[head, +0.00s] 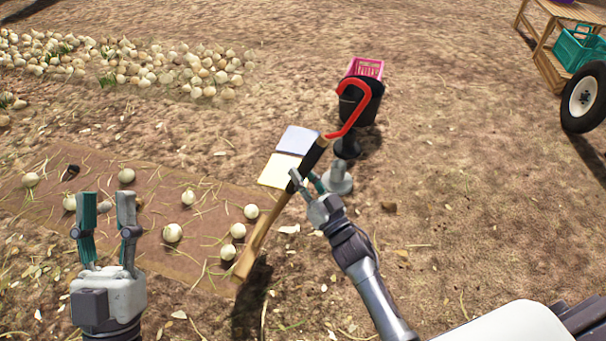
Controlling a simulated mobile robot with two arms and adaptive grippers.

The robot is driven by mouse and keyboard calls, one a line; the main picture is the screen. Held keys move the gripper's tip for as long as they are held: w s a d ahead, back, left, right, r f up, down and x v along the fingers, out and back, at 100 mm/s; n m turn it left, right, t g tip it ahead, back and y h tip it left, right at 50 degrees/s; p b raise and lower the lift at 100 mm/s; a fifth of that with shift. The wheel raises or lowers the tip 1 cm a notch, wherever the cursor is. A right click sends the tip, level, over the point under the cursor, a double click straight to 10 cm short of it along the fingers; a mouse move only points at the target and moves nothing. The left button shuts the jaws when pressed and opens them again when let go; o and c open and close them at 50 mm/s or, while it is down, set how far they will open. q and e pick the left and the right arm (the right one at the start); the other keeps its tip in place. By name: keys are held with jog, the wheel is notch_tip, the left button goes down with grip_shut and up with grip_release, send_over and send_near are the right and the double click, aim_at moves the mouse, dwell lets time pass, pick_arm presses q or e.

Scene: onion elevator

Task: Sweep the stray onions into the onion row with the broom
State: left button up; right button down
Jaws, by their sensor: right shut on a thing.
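Several pale stray onions, such as one at the front (172,233), lie scattered on a brown strip of ground cover (205,262) at the left. The onion row (140,70) is a long heap of pale onions at the upper left, apart from them. My right gripper (305,182) is shut on the wooden shaft of the broom (262,232).
Yellow (277,170) and pale blue (293,140) flat sheets lie behind the broom. A wheel (585,98) and a teal crate (580,48) on a wooden frame are at far right. Bare ground lies between.

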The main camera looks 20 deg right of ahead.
aim_at(307, 170)
jog(key=shift+r+p, duration=0.75)
jog(key=shift+r, duration=0.15)
jog(key=shift+r+p, duration=0.85)
jog(key=shift+p, duration=0.05)
pick_arm(q)
jog(key=w+a+f+g+y, duration=0.1)
jog(key=w+f+g+y, duration=0.2)
jog(key=f+g, duration=0.6)
jog(key=shift+w+f, duration=0.3)
jog(key=shift+f, duration=1.9)
pick_arm(e)
jog(key=shift+r, duration=0.1)
